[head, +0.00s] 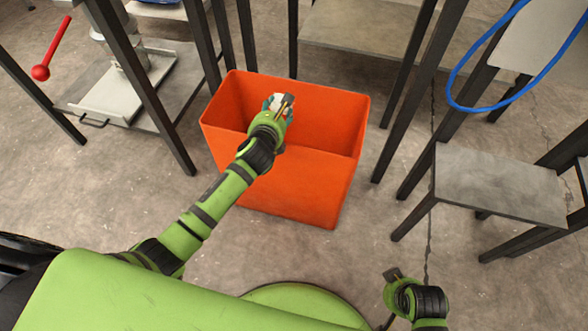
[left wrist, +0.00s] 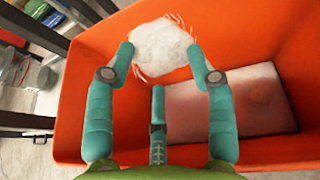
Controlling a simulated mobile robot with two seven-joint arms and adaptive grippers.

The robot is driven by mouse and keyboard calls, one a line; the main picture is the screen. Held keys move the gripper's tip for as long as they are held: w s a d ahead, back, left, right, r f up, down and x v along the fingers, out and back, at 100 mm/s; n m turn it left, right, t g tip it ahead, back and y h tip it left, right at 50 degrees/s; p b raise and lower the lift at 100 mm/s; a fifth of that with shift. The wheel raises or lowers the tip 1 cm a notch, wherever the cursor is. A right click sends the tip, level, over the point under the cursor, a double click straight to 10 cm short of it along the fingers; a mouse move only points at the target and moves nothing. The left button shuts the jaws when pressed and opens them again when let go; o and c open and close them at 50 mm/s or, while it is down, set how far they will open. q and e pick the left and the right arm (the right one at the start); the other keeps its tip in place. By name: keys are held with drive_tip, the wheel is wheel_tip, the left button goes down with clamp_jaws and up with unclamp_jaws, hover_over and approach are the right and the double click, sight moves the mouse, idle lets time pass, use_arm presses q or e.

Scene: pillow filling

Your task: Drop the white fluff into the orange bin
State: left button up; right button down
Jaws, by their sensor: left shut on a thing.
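The orange bin (head: 297,190) stands on the floor, open at the top; its orange wall also shows in the left wrist view (left wrist: 262,35). My left gripper (head: 278,103) is over the bin's opening, within its rim as seen from the head. It is shut on the white fluff (left wrist: 163,42), a rough, pale clump with thin strands at its edges, held between the teal fingertips. In the head view the fluff (head: 276,99) is mostly hidden by the gripper. My right gripper (head: 393,275) is low at the right, apart from the bin, its fingers unclear.
A pale pinkish rectangular patch (left wrist: 230,100) shows inside the bin; I cannot tell what it is. Dark table legs stand close around the bin. A low grey bench (head: 498,185) is at the right, and a blue loop (head: 520,100) hangs above it. Concrete floor lies clear in front.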

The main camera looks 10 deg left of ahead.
use_arm(q)
drive_tip(key=o, duration=1)
wheel_tip(320, 180, up, 10)
idle(0.4)
